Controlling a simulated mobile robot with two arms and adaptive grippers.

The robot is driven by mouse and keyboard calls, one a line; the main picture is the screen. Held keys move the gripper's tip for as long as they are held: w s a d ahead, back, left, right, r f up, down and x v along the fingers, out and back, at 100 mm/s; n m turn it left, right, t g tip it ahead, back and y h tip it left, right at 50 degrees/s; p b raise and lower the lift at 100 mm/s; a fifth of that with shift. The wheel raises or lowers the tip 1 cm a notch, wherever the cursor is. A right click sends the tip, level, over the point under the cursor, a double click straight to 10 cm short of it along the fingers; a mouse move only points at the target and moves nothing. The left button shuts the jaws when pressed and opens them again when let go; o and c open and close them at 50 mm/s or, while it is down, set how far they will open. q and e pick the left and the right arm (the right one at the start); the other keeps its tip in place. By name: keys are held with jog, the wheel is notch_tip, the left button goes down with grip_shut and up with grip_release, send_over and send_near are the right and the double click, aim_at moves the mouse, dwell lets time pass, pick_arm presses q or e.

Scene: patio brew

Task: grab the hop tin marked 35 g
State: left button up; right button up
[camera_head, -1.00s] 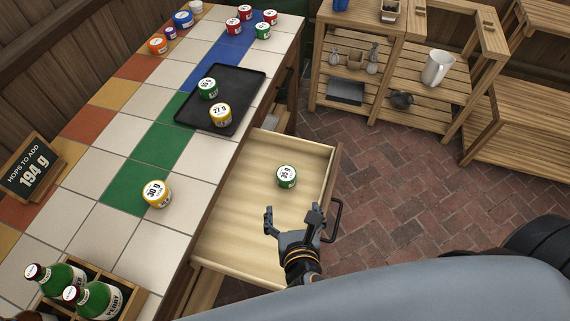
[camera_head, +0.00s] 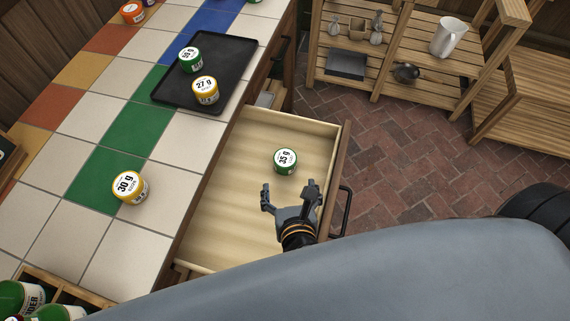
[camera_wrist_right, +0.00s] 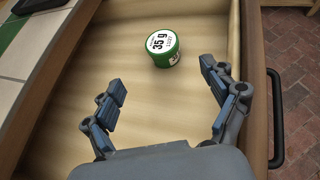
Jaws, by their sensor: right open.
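The hop tin marked 35 g (camera_head: 285,161) is green with a white lid and stands upright in the open wooden drawer (camera_head: 216,237). It also shows in the right wrist view (camera_wrist_right: 163,48), ahead of the fingers. My right gripper (camera_head: 290,190) is open and empty over the drawer, just short of the tin and apart from it. In the right wrist view the two fingers (camera_wrist_right: 165,90) are spread wide, with bare drawer floor between them. My left gripper is not in view.
A black tray (camera_head: 227,62) on the tiled counter holds a green tin (camera_head: 190,60) and a yellow 27 g tin (camera_head: 205,91). A yellow 30 g tin (camera_head: 129,188) stands nearer. The drawer's front and handle (camera_head: 344,211) lie to the right. The drawer floor around the tin is clear.

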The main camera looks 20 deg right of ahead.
aim_at(286, 165)
jog(key=x, duration=0.8)
jog(key=shift+w+f, duration=0.1)
jog(key=shift+w, duration=0.1)
jog(key=x, duration=0.5)
jog(key=shift+d+f, duration=0.25)
jog(key=shift+f, duration=0.05)
jog(key=shift+s, duration=0.1)
jog(key=c, duration=1.2)
